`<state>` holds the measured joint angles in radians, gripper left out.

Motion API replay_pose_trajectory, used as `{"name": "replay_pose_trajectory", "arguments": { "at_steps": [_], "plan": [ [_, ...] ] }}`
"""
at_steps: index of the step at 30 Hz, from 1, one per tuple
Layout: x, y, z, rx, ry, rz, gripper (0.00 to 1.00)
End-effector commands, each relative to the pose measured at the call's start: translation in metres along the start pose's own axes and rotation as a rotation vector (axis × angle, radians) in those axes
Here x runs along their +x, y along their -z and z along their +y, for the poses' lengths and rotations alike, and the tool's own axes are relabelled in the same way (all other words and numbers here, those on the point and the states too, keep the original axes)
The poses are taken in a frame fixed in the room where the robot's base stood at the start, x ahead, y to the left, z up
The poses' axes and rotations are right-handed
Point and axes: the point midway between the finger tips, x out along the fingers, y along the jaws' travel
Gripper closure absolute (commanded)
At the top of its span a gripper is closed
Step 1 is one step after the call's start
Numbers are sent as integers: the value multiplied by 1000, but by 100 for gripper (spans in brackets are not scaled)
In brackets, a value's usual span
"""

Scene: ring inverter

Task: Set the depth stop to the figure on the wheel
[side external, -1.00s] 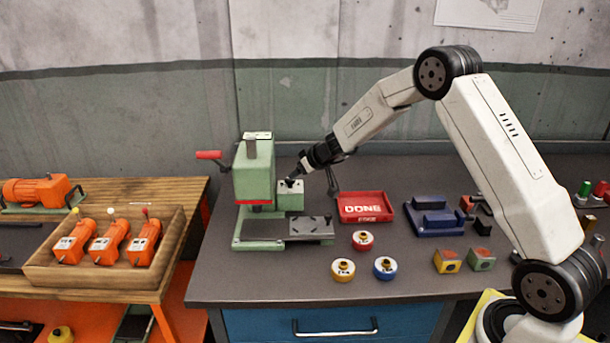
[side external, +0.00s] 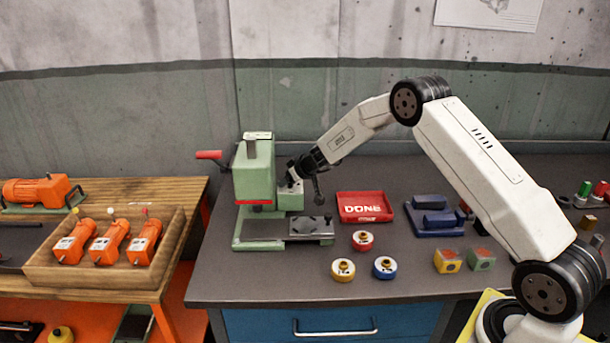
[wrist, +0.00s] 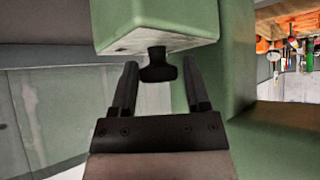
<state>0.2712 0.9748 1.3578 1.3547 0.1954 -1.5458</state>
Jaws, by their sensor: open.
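A green press (side external: 253,172) with a red-handled lever stands at the left of the grey bench, above a grey slotted bed (side external: 285,228). A small green block (side external: 290,200) with a pale top sits at its right side. My gripper (side external: 291,177) is at this block, and its tips are hard to make out there. In the wrist view my gripper (wrist: 160,66) is open, with one finger on each side of a black knob (wrist: 158,70) under a green body (wrist: 160,25). Gaps show between knob and fingers. I cannot read any figure or scale.
A red DONE tray (side external: 365,207) and a blue fixture (side external: 436,216) stand to the right. Red, yellow (side external: 343,270) and blue round parts lie in front. A wooden box (side external: 105,250) of orange tools is on the left table.

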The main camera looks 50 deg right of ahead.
Motion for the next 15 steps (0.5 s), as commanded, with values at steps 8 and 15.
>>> {"name": "replay_pose_trajectory", "arguments": {
  "at_steps": [8,15],
  "plan": [
    [0,0,0,0,0,0,84],
    [0,0,0,9,-8,-1,100]
  ]
}}
